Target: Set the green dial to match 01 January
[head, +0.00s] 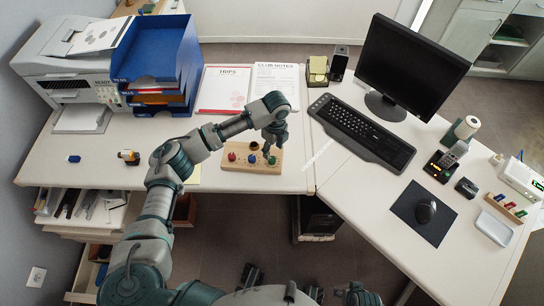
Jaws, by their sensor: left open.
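A small wooden board (240,168) lies near the front edge of the left desk. It carries a red dial (232,157), a blue dial (252,158) and a green dial (272,160), left to right. The dials' markings are too small to read. My left gripper (269,151) is open and points down over the right end of the board, just above the green dial and partly in front of it. I cannot tell whether its fingers touch the dial. My right gripper cannot be made out.
A printer (62,68) and blue trays (160,55) fill the back left. Papers (224,90) lie behind the board. A keyboard (362,132), monitor (408,68) and mouse (426,211) occupy the right desk. An open drawer (90,207) sits below left. Desk left of the board is mostly clear.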

